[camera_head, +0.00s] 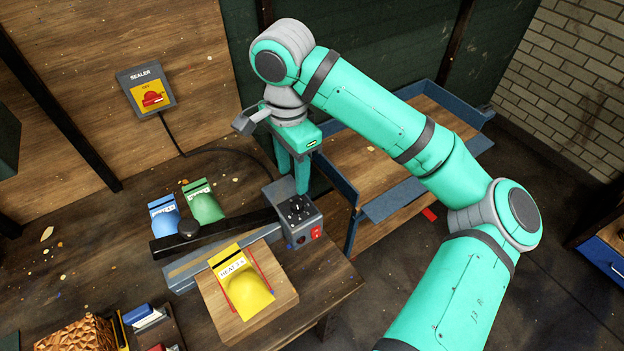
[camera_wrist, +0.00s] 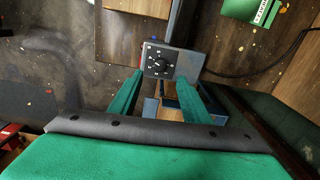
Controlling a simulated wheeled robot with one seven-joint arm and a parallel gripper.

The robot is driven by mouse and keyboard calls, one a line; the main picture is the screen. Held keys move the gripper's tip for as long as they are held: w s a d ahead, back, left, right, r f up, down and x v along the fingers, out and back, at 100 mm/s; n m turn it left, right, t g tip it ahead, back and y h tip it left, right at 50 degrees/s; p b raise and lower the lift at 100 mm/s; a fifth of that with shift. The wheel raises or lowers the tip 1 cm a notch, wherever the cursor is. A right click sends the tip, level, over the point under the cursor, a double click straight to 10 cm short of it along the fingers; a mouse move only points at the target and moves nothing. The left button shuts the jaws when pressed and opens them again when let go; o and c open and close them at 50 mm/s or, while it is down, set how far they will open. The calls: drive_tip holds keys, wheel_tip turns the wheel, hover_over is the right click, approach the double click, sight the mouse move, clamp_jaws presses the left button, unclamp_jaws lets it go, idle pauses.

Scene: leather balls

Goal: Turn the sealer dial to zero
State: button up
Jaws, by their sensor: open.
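The sealer's dial (camera_head: 296,206) is a round black knob with white marks on top of the grey control box (camera_head: 312,226), at the right end of the sealer. It also shows in the wrist view (camera_wrist: 157,62), on the box face just past the fingertips. A white pointer line is visible, but I cannot read the setting. My gripper (camera_head: 293,184) points down just behind the dial in the head view. Its green fingers are apart and empty in the wrist view (camera_wrist: 161,82), one on each side below the dial. I cannot tell whether they touch the box.
The sealer's black arm (camera_head: 220,228) lies across its base. A yellow packet (camera_head: 240,285) lies on a wooden block in front; blue (camera_head: 163,217) and green (camera_head: 204,203) packets lie behind. A SEALER switch (camera_head: 148,92) is on the wooden panel. A blue-edged tray table (camera_head: 400,195) stands right.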

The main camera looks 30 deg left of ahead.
sight(297, 204)
drive_tip(key=f, duration=1)
drive_tip(key=shift+w+f, duration=0.35)
drive_tip(key=shift+f, duration=0.05)
drive_tip(key=c, duration=1)
